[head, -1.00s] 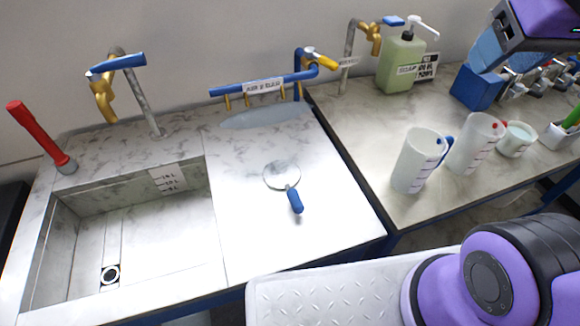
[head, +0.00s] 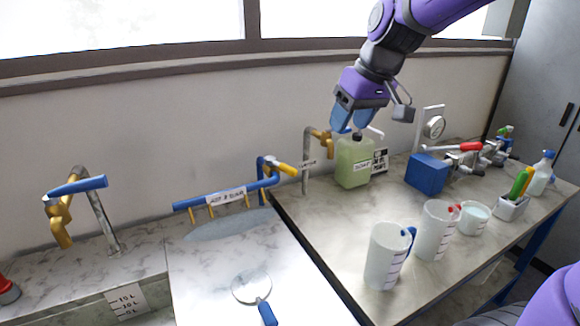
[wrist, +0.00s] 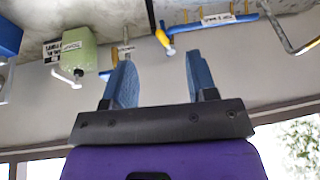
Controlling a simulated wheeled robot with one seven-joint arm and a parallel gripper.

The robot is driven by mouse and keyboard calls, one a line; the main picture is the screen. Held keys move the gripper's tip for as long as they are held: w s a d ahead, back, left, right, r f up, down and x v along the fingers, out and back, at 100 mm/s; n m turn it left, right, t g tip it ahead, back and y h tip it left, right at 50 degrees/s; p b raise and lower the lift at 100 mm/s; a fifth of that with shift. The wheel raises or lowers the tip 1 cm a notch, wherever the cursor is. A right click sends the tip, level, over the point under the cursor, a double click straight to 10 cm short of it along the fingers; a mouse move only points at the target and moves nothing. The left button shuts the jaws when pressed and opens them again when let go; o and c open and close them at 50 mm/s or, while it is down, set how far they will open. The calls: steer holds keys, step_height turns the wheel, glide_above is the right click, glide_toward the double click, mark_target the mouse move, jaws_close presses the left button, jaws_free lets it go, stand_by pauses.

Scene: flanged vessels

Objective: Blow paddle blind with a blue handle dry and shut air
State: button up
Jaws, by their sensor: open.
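The paddle blind (head: 252,289), a pale round disc with a blue handle (head: 267,314), lies flat on the marble drainboard in the head view. Behind it is the air bar (head: 222,195), a blue pipe with a label and several yellow nozzles pointing down. Its yellow lever (head: 286,168) is at the right end; I cannot tell whether air flows. The bar (wrist: 229,19) and lever (wrist: 163,38) also show, upside down, in the wrist view. My gripper (head: 349,122) is open and empty above the soap bottle, right of the lever. Its blue fingers (wrist: 160,80) are apart.
The green soap bottle (head: 353,163) stands beside a tap (head: 308,160). Measuring jugs (head: 387,256), a blue block (head: 427,172) and a tool holder (head: 511,207) occupy the right counter. A sink with a blue-handled tap (head: 75,188) is left. The drainboard is clear around the blind.

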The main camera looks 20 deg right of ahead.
steer(key=w+a+f+n+y, duration=0.1)
steer(key=w+f, duration=0.3)
steer(key=w, duration=0.6)
steer(key=n+g+y, duration=0.1)
steer(key=y, duration=0.1)
glide_toward(283, 167)
steer(key=x, duration=0.3)
steer(key=d+x, duration=0.1)
steer(key=x, duration=0.4)
steer(key=shift+s+f, duration=0.15)
steer(key=shift+f, duration=0.45)
steer(key=shift+c, duration=0.4)
jaws_close()
